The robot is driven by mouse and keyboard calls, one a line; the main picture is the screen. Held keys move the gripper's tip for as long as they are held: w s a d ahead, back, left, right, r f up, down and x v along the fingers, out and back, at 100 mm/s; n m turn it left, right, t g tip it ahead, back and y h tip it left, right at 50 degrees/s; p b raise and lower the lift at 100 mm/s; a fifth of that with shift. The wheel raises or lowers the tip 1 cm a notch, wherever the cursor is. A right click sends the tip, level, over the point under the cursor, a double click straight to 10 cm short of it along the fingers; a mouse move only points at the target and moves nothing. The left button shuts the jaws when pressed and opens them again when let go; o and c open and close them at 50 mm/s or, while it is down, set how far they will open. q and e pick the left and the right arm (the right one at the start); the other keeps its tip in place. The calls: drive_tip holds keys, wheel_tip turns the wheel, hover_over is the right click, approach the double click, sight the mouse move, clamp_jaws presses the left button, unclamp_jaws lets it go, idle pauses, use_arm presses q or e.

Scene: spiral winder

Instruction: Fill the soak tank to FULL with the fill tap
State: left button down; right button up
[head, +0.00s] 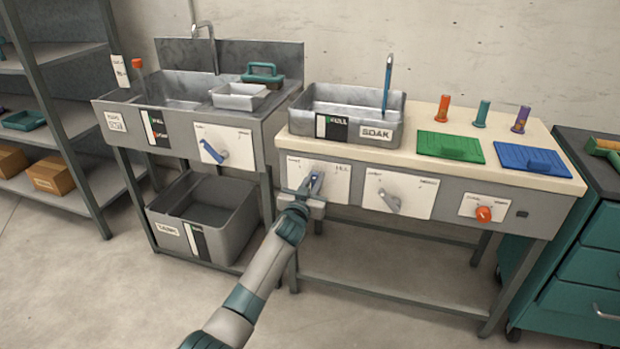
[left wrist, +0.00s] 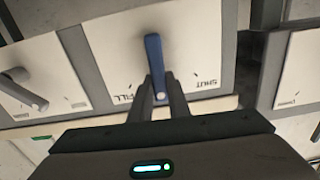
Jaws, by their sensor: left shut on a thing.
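The soak tank (head: 300,114) is a grey metal basin with a SOAK label and a black-and-white level gauge (head: 332,127) with a green mark by FULL. A blue spout (head: 388,78) stands at its back right; I cannot make out the water level. The fill tap is a blue lever (head: 316,180) on a white panel below the tank. My left gripper (head: 312,188) is shut on this lever. The left wrist view shows the lever (left wrist: 154,55) between the fingers (left wrist: 158,98), with the panel's FILL and SHUT lettering. My right gripper is not in view.
Right of the fill tap are a grey-lever panel (head: 415,192) and an orange knob (head: 484,214). A sink (head: 170,88) with its own blue lever (head: 211,150) stands left, above a grey bin (head: 245,215). Green (head: 440,138) and blue (head: 520,154) trays lie on the bench.

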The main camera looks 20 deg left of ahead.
use_arm(q)
drive_tip(key=shift+s+d+f+m, duration=0.15)
drive_tip(key=shift+d+m, duration=0.3)
drive_tip(key=shift+m, duration=0.45)
drive_tip(key=shift+w+d+f+m, duration=0.15)
drive_tip(key=shift+d+m, duration=0.3)
drive_tip(key=shift+m, duration=0.45)
drive_tip(key=shift+s, duration=0.1)
drive_tip(key=c, duration=1.7)
unclamp_jaws()
drive_tip(key=shift+s+r, duration=0.1)
